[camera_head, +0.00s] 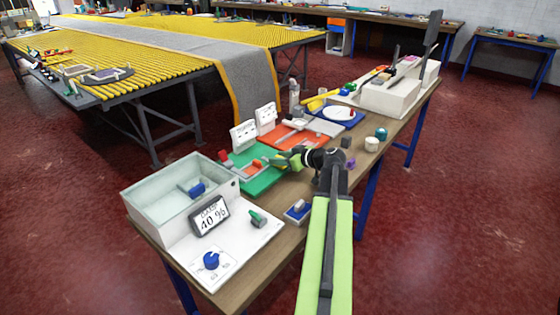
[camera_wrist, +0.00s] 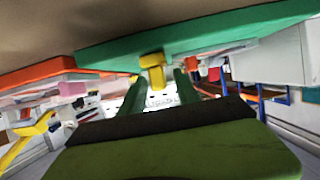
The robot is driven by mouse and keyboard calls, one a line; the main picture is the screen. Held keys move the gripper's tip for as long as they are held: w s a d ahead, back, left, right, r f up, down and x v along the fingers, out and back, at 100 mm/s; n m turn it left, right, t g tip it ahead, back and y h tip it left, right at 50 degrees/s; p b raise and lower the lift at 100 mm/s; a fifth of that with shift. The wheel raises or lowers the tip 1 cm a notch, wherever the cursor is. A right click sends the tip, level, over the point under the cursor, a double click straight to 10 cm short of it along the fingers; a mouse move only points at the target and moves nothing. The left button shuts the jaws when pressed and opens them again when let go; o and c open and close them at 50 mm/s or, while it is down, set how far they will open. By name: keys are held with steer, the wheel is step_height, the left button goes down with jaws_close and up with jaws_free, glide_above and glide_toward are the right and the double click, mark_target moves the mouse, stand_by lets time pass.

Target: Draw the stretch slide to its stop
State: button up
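A green board (camera_head: 262,180) lies on the workbench, with orange and grey fittings (camera_head: 252,164) on its top. My gripper (camera_head: 288,160) is low at the board's right side. In the wrist view, which is upside down, the green board (camera_wrist: 200,38) runs across the top. A yellow T-shaped knob (camera_wrist: 153,62) hangs from its edge region, between and just beyond my fingertips (camera_wrist: 162,76). The fingers stand apart, with a gap to the right of the knob's stem. The knob may belong to the stretch slide; its track and stop cannot be made out.
A white box with a pale basin (camera_head: 165,195) and a 40 % display (camera_head: 209,216) stands nearer on the bench. A small blue block (camera_head: 298,210) sits beside my arm.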

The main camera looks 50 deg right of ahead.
steer(key=shift+c, duration=0.5)
jaws_close()
stand_by(0.8)
